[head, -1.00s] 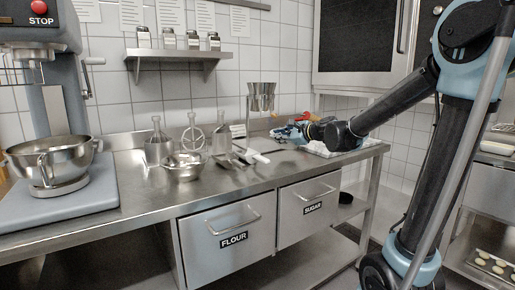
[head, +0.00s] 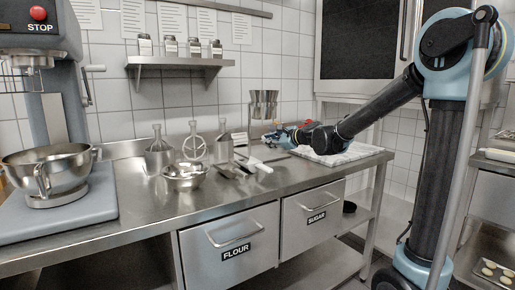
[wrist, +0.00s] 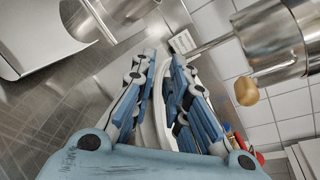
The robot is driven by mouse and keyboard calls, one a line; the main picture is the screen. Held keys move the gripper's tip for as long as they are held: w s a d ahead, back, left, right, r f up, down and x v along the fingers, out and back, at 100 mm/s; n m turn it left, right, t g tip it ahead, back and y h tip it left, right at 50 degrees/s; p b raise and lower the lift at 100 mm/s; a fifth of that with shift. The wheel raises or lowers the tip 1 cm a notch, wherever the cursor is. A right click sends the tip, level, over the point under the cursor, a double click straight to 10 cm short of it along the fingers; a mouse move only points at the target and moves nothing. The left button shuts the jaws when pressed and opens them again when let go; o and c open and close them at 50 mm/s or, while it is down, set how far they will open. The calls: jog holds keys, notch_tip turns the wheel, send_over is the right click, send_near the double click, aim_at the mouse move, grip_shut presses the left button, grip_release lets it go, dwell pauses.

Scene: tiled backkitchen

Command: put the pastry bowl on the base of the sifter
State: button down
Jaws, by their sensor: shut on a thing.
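My gripper (wrist: 165,65) is shut on a thin, white, curved-edged thing (wrist: 163,115), seemingly the pastry bowl seen edge-on. The fingers hide most of it, and I cannot make it out in the head view. There my gripper (head: 277,137) is low over the back right of the counter, just right of the sifter. The sifter (head: 264,103) is a metal piece on an upright stand against the wall. In the wrist view its metal body (wrist: 270,35) with a wooden knob is at the upper right. My gripper hides its base in the head view.
A scoop (wrist: 35,35) lies left of my gripper in the wrist view. A white cloth (head: 350,154) lies at the counter's right end. The front strip of counter (head: 150,214) is clear.

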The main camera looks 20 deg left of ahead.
jog(key=x, duration=1.1)
jog(key=shift+f, duration=0.4)
jog(key=c, duration=1.6)
grip_release()
jog(key=shift+s, duration=0.1)
jog(key=shift+o, duration=0.2)
jog(key=shift+d, duration=0.1)
jog(key=v, duration=1.2)
jog(key=shift+d, duration=0.1)
